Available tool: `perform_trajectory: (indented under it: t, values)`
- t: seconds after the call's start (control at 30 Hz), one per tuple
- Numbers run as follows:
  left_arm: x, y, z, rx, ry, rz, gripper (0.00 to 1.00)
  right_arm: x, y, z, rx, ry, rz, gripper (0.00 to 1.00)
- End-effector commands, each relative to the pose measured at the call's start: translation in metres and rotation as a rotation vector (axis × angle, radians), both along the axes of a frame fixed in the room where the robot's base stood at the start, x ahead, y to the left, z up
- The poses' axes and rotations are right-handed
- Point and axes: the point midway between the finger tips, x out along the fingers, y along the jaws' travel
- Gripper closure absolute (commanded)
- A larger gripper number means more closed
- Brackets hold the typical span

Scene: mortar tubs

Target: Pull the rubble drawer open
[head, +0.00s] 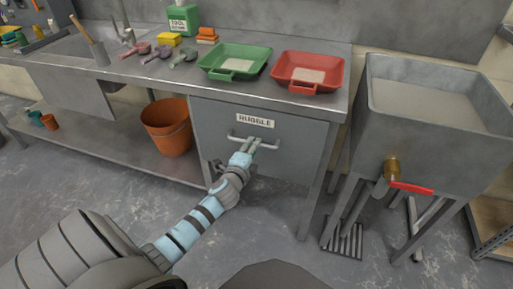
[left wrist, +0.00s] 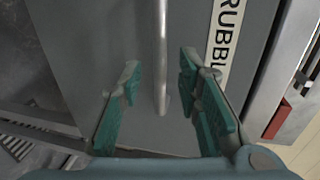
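The grey rubble drawer (head: 295,158) is under the bench top, its front flush with the frame, and looks closed. It carries a white RUBBLE label (head: 255,120), partly cut off in the left wrist view (left wrist: 226,40). Its pale bar handle (head: 272,144) runs across the front below the label. My left gripper (head: 250,145) is at the middle of the handle. In the left wrist view its green-padded fingers (left wrist: 160,70) are apart, with the handle bar (left wrist: 161,30) between them and gaps on both sides. My right gripper is not in view.
A green tub (head: 236,60) and a red tub (head: 309,71) stand on the bench above the drawer. An orange bucket (head: 167,127) is on the lower shelf to the left. A grey basin (head: 430,110) with a red-levered tap (head: 408,187) stands to the right. The floor before the drawer looks clear.

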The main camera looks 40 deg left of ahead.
Motion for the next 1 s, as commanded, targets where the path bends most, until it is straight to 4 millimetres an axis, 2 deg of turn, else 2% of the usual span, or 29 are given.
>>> perform_trajectory:
  t: [0.1,0.2,0.5,0.57,0.7,1.0]
  values:
    - [0.021,0.007,-0.007,-0.002,-0.001,0.000,0.69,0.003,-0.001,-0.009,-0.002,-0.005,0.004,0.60]
    - [0.031,0.011,-0.009,-0.001,0.000,-0.001,0.69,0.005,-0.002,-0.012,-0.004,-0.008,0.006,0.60]
    - [0.036,0.012,-0.008,-0.003,0.000,-0.002,0.69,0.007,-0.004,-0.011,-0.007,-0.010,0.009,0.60]
    - [0.036,0.012,-0.008,-0.003,0.000,-0.002,0.77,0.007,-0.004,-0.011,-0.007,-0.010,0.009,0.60]
    - [0.036,0.012,-0.008,-0.003,0.000,-0.002,1.00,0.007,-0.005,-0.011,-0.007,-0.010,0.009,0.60]
    - [0.036,0.012,-0.008,-0.003,0.000,-0.002,1.00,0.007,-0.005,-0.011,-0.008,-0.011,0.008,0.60]
